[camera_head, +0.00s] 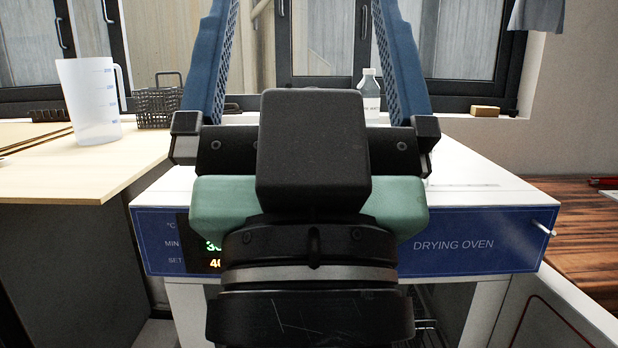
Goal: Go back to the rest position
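My gripper (302,55) fills the middle of the head view. Its two blue fingers stand wide apart and point up and away, with nothing seen between them in the visible part. The fingertips run out of the top of the frame. The drying oven (470,240), white with a blue front panel, stands behind and below my gripper. My gripper and wrist hide the middle of the panel and part of its green and orange display (205,255). Beneath the panel, the oven's interior and a wire rack (427,330) show partly.
A clear beaker (90,100) and a black wire basket (158,106) stand on the light wooden table (60,185) at left. A clear bottle (370,95) stands behind my right finger. A small wooden block (485,111) lies on the windowsill. A dark wooden counter (585,230) is at right.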

